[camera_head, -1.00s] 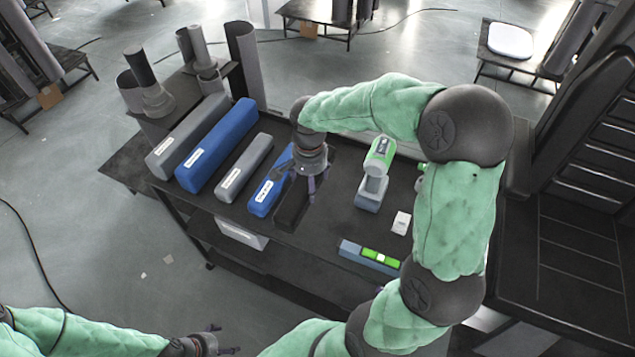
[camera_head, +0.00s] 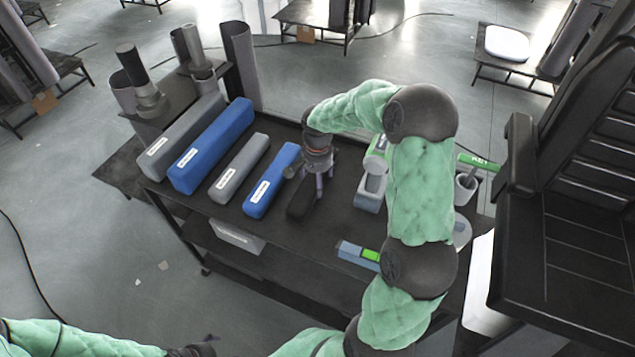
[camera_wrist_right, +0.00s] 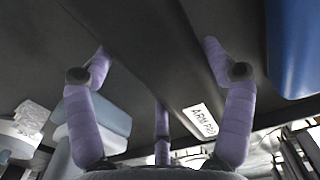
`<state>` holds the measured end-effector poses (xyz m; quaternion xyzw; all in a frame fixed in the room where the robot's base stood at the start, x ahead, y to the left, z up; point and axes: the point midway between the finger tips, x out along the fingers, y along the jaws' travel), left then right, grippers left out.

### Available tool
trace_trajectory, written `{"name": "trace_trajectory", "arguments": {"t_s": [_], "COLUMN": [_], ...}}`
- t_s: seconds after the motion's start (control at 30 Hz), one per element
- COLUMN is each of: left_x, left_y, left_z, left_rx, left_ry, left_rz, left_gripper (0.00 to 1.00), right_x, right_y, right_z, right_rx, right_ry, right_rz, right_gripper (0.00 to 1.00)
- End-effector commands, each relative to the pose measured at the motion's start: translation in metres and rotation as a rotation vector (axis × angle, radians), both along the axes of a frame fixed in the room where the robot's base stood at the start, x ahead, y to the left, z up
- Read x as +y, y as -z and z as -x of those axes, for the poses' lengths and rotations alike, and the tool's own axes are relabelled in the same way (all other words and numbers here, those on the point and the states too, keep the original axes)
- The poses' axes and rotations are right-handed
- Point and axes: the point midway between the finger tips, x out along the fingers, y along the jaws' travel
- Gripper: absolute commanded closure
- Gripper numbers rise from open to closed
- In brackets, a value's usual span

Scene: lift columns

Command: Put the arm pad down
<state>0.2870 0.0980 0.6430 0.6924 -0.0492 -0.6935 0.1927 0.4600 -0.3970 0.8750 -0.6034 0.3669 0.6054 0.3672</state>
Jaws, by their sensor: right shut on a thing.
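The arm pad (camera_head: 301,203) is a black bar on the dark tabletop, to the right of the shorter blue pad. My right gripper (camera_head: 316,186) points down over it. In the right wrist view, the gripper's purple fingers (camera_wrist_right: 160,85) stand on either side of the dark pad, shut on it, and its white ARM PAD label (camera_wrist_right: 199,120) shows between them. I cannot tell whether the pad rests fully on the table. My left gripper (camera_head: 198,349) is at the bottom edge of the head view, cut off and away from the table.
A short blue pad (camera_head: 271,180), a short grey pad (camera_head: 239,170), a long blue pad (camera_head: 212,147) and a long grey pad (camera_head: 184,137) lie in a row at left. A grey-and-green device (camera_head: 371,186) stands right of the arm pad. A blue-grey box (camera_head: 350,252) lies at the front.

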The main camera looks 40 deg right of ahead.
Motion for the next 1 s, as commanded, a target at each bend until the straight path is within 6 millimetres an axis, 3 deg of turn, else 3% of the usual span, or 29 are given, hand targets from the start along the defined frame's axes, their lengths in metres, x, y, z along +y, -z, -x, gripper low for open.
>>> {"name": "trace_trajectory", "arguments": {"t_s": [0.4,0.43,0.5,0.87,1.0], "left_x": [0.000,0.000,0.000,0.000,0.000], "left_y": [0.004,0.004,0.004,0.003,-0.001], "left_z": [0.000,0.000,0.000,0.000,0.000], "left_rx": [0.000,0.000,0.000,0.000,0.000], "left_ry": [0.000,0.000,0.000,0.000,0.000], "left_rz": [0.000,0.000,0.000,0.000,0.000], "left_gripper": [0.21,0.21,0.21,0.21,0.21], "right_x": [-0.001,0.000,0.000,0.000,-0.001], "right_y": [0.006,0.007,0.006,0.006,-0.004], "right_z": [-0.001,-0.001,-0.001,-0.001,-0.001], "right_rx": [-0.005,-0.003,-0.003,-0.003,-0.005], "right_ry": [0.002,0.001,0.001,0.001,0.001], "right_rz": [0.002,0.001,0.001,0.001,0.002], "right_gripper": [0.57,0.15,0.00,0.00,0.00]}}
